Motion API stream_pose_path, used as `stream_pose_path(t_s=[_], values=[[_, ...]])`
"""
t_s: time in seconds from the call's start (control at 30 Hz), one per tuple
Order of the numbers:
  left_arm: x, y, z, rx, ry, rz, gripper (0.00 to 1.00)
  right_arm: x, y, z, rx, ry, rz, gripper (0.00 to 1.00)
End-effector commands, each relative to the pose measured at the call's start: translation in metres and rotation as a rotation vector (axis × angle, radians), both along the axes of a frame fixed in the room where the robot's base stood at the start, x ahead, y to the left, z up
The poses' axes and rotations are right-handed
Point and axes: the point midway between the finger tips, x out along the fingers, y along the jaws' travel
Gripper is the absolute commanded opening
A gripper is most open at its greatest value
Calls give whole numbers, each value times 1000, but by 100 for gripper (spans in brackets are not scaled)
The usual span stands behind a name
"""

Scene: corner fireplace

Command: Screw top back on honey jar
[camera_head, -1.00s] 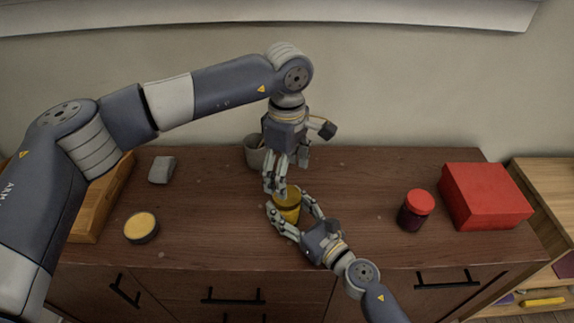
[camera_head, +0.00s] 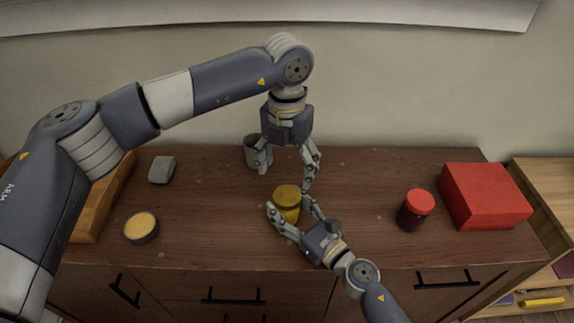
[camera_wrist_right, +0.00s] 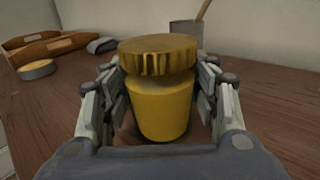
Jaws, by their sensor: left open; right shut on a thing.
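The honey jar (camera_head: 291,214) stands upright on the brown cabinet top, near its middle. Its darker yellow ridged top (camera_head: 287,192) sits on the jar's mouth. In the right wrist view the top (camera_wrist_right: 158,56) rests over the jar body (camera_wrist_right: 160,106), with a narrower band between them; I cannot tell how tightly it is seated. My right gripper (camera_head: 296,215) is shut on the jar body, a finger on each side. My left gripper (camera_head: 286,172) is open and empty above and behind the top, its fingers spread apart.
A grey cup (camera_head: 254,152) stands behind my left gripper. A dark jar with a red lid (camera_head: 417,210) and a red box (camera_head: 486,196) are at the right. A round tin (camera_head: 141,228), a grey object (camera_head: 162,170) and a wooden tray (camera_head: 105,205) are at the left.

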Motion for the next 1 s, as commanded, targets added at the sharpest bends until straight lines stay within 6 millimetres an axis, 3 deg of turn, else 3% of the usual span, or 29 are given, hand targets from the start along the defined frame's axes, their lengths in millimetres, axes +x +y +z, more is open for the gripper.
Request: stream_pose_path(t_s=[0.47,1.0], values=[[0,0,-2,0,1,33,73,0,0,0,-1,1,1,0],[0,0,-72,0,2,33,73,0,0,0,0,0,1,0]])
